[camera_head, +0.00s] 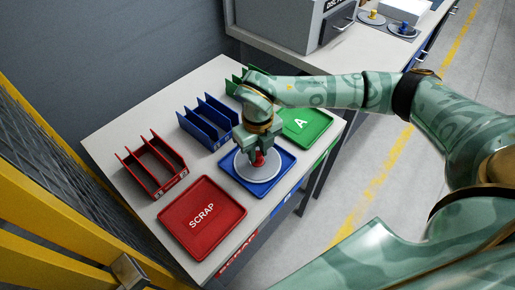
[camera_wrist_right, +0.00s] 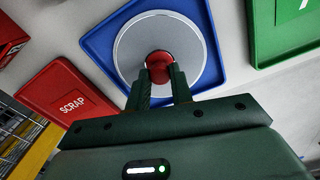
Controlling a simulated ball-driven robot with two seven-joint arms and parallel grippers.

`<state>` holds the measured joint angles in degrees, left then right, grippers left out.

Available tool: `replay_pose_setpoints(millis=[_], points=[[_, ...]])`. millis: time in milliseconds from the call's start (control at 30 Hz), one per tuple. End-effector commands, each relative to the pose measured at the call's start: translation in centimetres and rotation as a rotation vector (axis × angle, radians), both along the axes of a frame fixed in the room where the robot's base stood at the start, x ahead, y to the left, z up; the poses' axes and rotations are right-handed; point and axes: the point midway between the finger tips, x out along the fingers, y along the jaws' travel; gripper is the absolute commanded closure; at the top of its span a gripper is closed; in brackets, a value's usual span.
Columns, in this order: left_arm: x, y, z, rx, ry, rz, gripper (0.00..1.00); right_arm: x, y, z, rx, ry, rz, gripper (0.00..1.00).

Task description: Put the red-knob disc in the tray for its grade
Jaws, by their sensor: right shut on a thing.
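The red-knob disc is a round silver plate (camera_head: 243,172) with a red knob (camera_head: 258,159) at its middle. It is over the blue tray (camera_head: 283,180); whether it rests on the tray floor or hangs just above it I cannot tell. My right gripper (camera_head: 255,153) is shut on the red knob from above. In the right wrist view the fingers (camera_wrist_right: 160,78) close on the knob (camera_wrist_right: 158,60), and the disc (camera_wrist_right: 190,40) lies inside the outline of the blue tray (camera_wrist_right: 101,43). The blue tray's label is hidden. My left gripper is not in view.
A red SCRAP tray (camera_head: 202,216) lies left of the blue tray and a green A tray (camera_head: 308,124) lies right of it. Red (camera_head: 152,166) and blue (camera_head: 208,122) divided racks stand behind. A side bench holds a grey machine (camera_head: 290,22) and other knobbed discs (camera_head: 372,18). Yellow railing stands left.

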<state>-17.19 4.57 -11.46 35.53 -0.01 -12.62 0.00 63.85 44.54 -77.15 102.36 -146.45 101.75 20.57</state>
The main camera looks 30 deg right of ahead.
Motion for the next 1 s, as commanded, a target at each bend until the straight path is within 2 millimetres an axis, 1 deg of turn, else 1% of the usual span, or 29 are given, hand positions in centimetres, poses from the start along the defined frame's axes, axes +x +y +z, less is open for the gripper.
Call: replay_pose_setpoints(millis=[200, 233, 300, 500, 567, 600, 867, 1000], points=[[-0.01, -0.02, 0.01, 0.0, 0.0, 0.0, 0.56, 0.01, 0.0, 0.03, 0.0, 0.0, 0.0, 1.0], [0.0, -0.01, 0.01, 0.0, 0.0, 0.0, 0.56, 0.01, 0.0, 0.03, 0.0, -0.001, 0.0, 0.7], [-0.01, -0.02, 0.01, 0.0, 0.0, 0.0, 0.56, 0.01, 0.0, 0.03, 0.0, 0.0, 0.0, 0.52], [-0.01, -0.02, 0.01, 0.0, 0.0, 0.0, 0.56, 0.01, -0.01, 0.03, 0.0, 0.0, 0.0, 0.52], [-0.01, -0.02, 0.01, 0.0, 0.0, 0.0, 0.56, 0.01, -0.01, 0.02, 0.0, 0.0, 0.0, 0.36], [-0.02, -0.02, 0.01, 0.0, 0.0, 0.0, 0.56, 0.01, -0.01, 0.02, 0.0, 0.0, 0.0, 0.34], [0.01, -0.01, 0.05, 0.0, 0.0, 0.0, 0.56, 0.01, -0.02, 0.08, 0.0, 0.0, 0.0, 0.34], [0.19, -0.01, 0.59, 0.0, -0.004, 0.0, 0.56, 0.02, -0.01, 0.77, 0.0, -0.002, 0.0, 0.34]])
